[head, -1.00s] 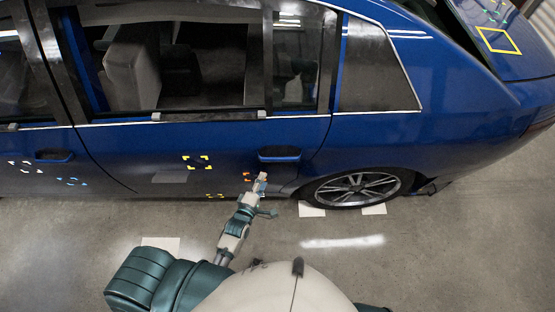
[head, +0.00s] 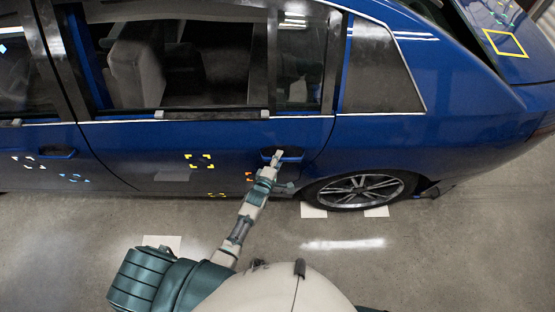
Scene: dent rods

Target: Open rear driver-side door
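The blue car fills the upper part of the head view. Its rear door (head: 130,150) looks closed and flush with the body. The door handle (head: 288,153) is a dark recess with a blue bar near the door's rear edge. My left gripper (head: 277,156) is at the left part of the handle and hides some of it. I cannot tell whether its fingers touch the handle or how far apart they are. My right gripper is not in view.
The rear wheel (head: 361,190) is right of the handle, with white paper sheets (head: 313,211) on the floor by it. The front door handle (head: 57,153) is at the left. Yellow corner marks (head: 199,160) are on the rear door. The concrete floor (head: 440,255) at right is clear.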

